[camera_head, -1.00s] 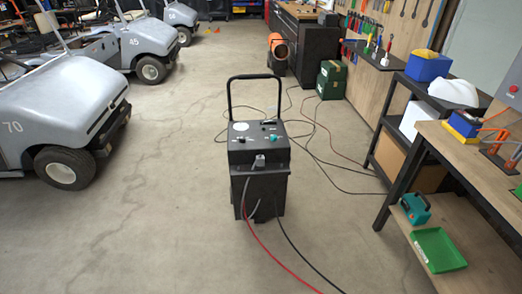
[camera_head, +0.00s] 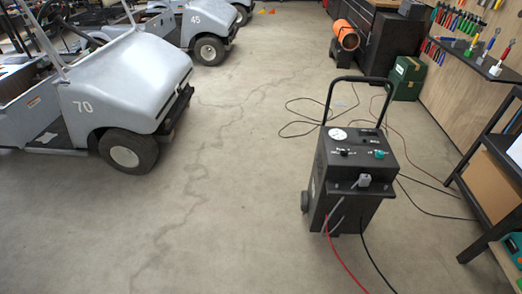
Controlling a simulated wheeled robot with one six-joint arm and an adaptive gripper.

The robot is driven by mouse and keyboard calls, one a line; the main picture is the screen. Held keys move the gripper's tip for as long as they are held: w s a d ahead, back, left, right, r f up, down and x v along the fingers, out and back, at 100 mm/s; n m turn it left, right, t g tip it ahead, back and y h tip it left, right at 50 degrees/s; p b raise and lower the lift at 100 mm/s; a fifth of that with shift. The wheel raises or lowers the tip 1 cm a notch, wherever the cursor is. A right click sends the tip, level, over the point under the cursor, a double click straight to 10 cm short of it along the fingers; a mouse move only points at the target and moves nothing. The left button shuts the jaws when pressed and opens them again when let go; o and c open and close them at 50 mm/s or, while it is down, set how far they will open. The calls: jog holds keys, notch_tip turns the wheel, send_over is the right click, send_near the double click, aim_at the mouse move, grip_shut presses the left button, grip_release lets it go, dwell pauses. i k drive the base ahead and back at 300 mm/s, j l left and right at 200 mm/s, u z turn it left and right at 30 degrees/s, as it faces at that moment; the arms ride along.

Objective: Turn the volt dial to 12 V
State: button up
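A black wheeled charger (camera_head: 345,185) with a tall loop handle stands upright on the floor, right of the middle. Its sloped top panel carries a round white gauge (camera_head: 338,134), a black knob (camera_head: 344,153) and a teal knob (camera_head: 379,154). The panel lettering is too small to read, so I cannot tell which knob is the volt dial or where it points. A grey connector (camera_head: 364,180) sits on the charger's front. My gripper is not in view.
Grey carts, one marked 70 (camera_head: 120,85), stand at the left. A red cable (camera_head: 345,262) and a black cable (camera_head: 375,265) run from the charger toward the bottom edge. A dark shelf (camera_head: 490,175) stands at the right. The floor left of the charger is clear.

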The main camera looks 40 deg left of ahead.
aim_at(344, 152)
jog(key=i+j+u, duration=0.15)
jog(key=u, duration=0.3)
jog(key=i+j+u, duration=0.15)
jog(key=u, duration=0.3)
jog(key=i+u, duration=0.3)
jog(key=u, duration=0.15)
jog(key=i, duration=5.5)
jog(key=i+z, duration=0.2)
jog(key=i, duration=0.55)
jog(key=i+j+z, duration=0.2)
jog(key=i, duration=0.5)
jog(key=z, duration=4.35)
